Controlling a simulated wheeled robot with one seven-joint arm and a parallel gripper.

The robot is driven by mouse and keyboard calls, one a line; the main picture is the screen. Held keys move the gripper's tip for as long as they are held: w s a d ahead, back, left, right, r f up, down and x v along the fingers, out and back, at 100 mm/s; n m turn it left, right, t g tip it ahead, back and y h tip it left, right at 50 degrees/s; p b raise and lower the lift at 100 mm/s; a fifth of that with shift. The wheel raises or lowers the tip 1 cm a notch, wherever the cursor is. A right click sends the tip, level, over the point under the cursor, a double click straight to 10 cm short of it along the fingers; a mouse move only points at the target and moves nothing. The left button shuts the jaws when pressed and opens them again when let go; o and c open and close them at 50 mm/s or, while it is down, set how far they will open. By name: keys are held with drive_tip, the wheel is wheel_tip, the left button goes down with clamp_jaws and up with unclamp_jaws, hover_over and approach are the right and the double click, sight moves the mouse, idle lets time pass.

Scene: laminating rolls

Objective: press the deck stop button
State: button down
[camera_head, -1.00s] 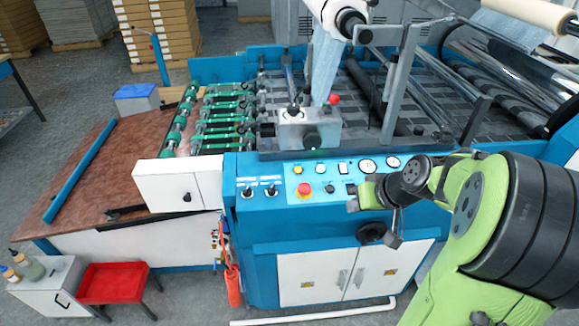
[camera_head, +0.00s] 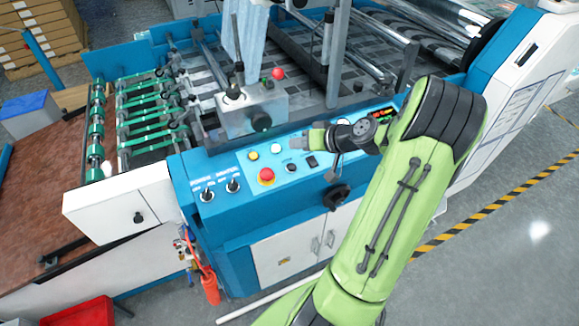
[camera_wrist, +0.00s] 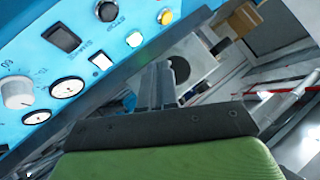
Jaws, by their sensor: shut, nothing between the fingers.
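A red knob-shaped button (camera_head: 278,74) stands on the grey metal box (camera_head: 255,110) on the machine deck in the head view. A second red button (camera_head: 266,176) with a yellow collar is on the blue control panel (camera_head: 225,168). My gripper (camera_head: 304,142) is above the panel's back part, right of the grey box and apart from both red buttons. In the wrist view its fingers (camera_wrist: 160,85) are together with nothing between them. They point toward a grey surface with a dark round knob (camera_wrist: 178,68). The deck's red button is not clearly visible there.
Upright metal posts (camera_head: 338,50) and rollers stand behind my gripper. A translucent film (camera_head: 243,30) hangs over the grey box. A yellow lamp (camera_wrist: 165,17) and dials (camera_wrist: 67,87) show in the wrist view. Open floor lies at the right.

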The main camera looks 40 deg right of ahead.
drive_tip(key=f+b, duration=0.1)
drive_tip(key=f, duration=0.1)
drive_tip(key=w+f+b, duration=0.1)
drive_tip(key=f+b, duration=0.1)
drive_tip(key=f, duration=0.1)
drive_tip(key=f+b, duration=0.2)
drive_tip(key=shift+w+d+f, duration=0.25)
drive_tip(key=shift+d+f, duration=0.05)
drive_tip(key=shift+f, duration=0.2)
idle(1.4)
drive_tip(key=shift+f+b, duration=0.25)
drive_tip(key=shift+b, duration=0.35)
drive_tip(key=shift+w+f+b, duration=0.15)
drive_tip(key=shift+f+b, duration=0.25)
drive_tip(key=shift+f, duration=0.05)
idle(0.4)
drive_tip(key=shift+s+r+p, duration=0.2)
drive_tip(key=shift+r+p, duration=0.3)
drive_tip(key=shift+r, duration=0.35)
drive_tip(key=r+p, duration=0.1)
drive_tip(key=r, duration=0.1)
drive_tip(key=s+r+p, duration=0.1)
drive_tip(key=r+p, duration=0.1)
drive_tip(key=r, duration=0.1)
drive_tip(key=shift+a, duration=0.2)
